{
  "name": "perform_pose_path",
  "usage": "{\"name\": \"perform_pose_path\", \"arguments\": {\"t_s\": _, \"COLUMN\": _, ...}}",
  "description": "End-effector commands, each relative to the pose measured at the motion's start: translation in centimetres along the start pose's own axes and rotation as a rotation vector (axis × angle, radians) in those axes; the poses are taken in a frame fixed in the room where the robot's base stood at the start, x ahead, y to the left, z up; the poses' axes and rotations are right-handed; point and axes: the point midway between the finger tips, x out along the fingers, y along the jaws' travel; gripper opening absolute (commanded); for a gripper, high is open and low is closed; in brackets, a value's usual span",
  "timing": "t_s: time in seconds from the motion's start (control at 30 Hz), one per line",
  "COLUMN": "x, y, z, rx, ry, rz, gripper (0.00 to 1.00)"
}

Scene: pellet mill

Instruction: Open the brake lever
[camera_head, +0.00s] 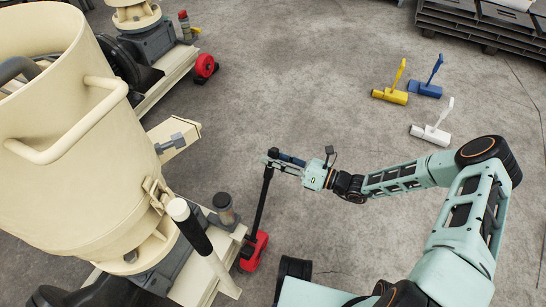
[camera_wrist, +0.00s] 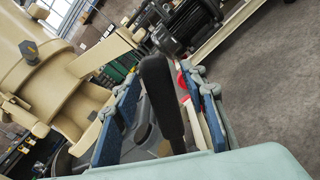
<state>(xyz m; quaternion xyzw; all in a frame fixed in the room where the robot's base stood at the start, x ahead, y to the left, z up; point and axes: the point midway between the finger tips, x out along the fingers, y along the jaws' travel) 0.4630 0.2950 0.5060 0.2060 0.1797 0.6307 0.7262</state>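The brake lever (camera_head: 261,208) is a long black bar that rises, slightly tilted, from a red base (camera_head: 254,251) at the foot of the cream machine. My gripper (camera_head: 269,158) is at the lever's upper end. In the wrist view the black lever handle (camera_wrist: 163,100) stands between the two blue-padded fingers of my gripper (camera_wrist: 164,88). Gaps show on both sides of the handle, so the fingers are open around it. The lever's lower part is hidden in the wrist view.
The cream machine (camera_head: 75,170) with a tubular handle fills the left. A second machine with a red wheel (camera_head: 205,66) stands behind it. Yellow (camera_head: 390,95), blue (camera_head: 425,90) and white (camera_head: 431,134) tools lie on the floor. Floor between is clear.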

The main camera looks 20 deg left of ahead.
Motion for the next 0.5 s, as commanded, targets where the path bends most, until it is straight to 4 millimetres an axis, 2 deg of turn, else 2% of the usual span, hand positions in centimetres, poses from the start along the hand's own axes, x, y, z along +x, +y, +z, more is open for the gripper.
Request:
{"name": "perform_pose_path", "arguments": {"t_s": 0.13, "x": -0.1, "y": 0.0, "z": 0.0, "rx": 0.000, "ry": 0.000, "rz": 0.000, "gripper": 0.39}}
{"name": "perform_pose_path", "arguments": {"t_s": 0.27, "x": -1.5, "y": 0.0, "z": 0.0, "rx": 0.000, "ry": -0.001, "rz": 0.000, "gripper": 0.39}}
{"name": "perform_pose_path", "arguments": {"t_s": 0.5, "x": -6.5, "y": 0.0, "z": 0.0, "rx": -0.001, "ry": 0.000, "rz": -0.002, "gripper": 0.39}}
